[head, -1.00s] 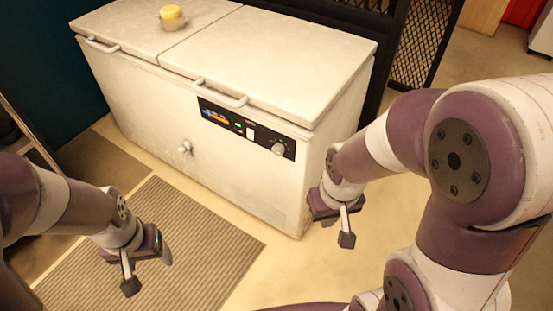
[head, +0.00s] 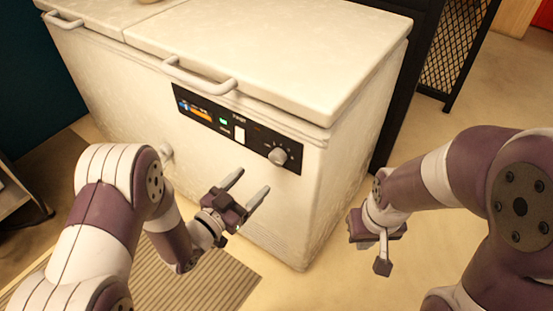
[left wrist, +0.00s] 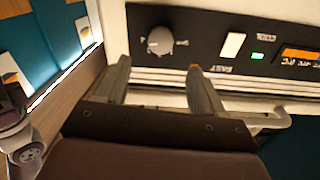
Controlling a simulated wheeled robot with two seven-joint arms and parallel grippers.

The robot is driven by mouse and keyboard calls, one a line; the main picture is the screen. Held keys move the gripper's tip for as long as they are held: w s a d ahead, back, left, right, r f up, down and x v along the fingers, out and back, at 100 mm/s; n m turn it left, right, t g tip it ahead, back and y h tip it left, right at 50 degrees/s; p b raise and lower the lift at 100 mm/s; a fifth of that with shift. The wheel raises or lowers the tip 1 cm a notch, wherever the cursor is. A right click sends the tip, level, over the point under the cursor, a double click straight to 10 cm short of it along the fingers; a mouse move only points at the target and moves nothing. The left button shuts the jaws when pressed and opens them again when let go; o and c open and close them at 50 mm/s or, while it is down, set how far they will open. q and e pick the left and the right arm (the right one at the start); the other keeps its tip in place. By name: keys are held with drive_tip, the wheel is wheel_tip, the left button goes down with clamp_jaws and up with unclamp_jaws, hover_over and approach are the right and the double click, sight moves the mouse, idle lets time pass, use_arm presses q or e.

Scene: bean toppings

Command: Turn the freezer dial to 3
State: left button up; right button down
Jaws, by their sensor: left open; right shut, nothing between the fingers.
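The freezer (head: 230,180) is a white chest with a black control panel (head: 245,132) on its front. The round grey dial (head: 278,156) sits at the right end of that panel. My right gripper (head: 380,262) is shut and empty, to the right of the freezer's front corner.
The panel also has a white switch (head: 239,135), a green light and a small display. Lid handles (head: 200,77) stick out above the panel. A drain knob (head: 166,152) protrudes at the lower left. A striped mat (head: 195,288) lies on the floor.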

sight(274, 161)
use_arm(q)
drive_tip(key=b+x, duration=0.1)
drive_tip(key=x, duration=0.8)
drive_tip(key=shift+w+d+b, duration=0.2)
drive_tip(key=shift+w+b, duration=0.1)
drive_tip(key=shift+b, duration=0.1)
drive_tip(key=c, duration=1.1)
drive_tip(key=shift+o, duration=0.2)
drive_tip(key=n+p, duration=0.1)
drive_tip(key=n, duration=0.2)
drive_tip(key=shift+n+p, duration=0.3)
drive_tip(key=shift+f+n+p, duration=0.1)
drive_tip(key=shift+n+p, duration=0.55)
drive_tip(key=shift+n, duration=1.65)
